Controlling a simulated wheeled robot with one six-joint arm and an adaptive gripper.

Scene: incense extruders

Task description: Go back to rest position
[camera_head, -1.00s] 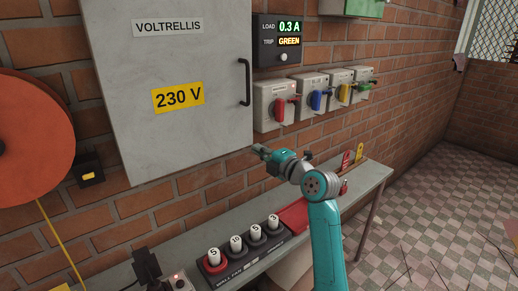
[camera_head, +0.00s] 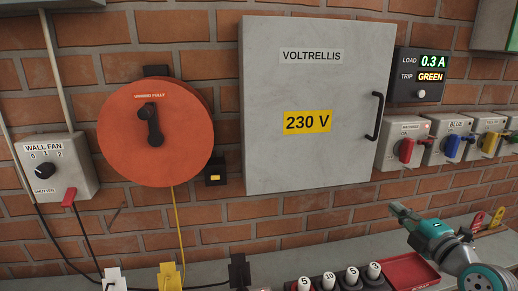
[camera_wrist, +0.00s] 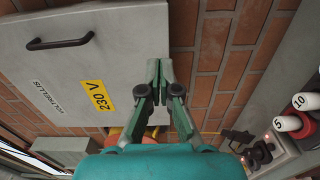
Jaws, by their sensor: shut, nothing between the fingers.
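My gripper (camera_head: 398,209) is at the lower right of the head view, in front of the brick wall and above the grey bench (camera_head: 209,271). It is empty. In the wrist view my gripper (camera_wrist: 153,66) points toward the wall with its two fingers together. The grey VOLTRELLIS cabinet (camera_head: 273,149) hangs on the wall to the left of and above my gripper, its door closed. The cabinet (camera_wrist: 130,30) fills the upper left of the wrist view.
A load display (camera_head: 409,85) and a row of switch boxes (camera_head: 386,143) are on the wall at the right. An orange reel (camera_head: 184,149) and a wall fan box (camera_head: 71,170) are at the left. Numbered white-topped pegs (camera_head: 352,274) and a red tray (camera_head: 428,272) are on the bench.

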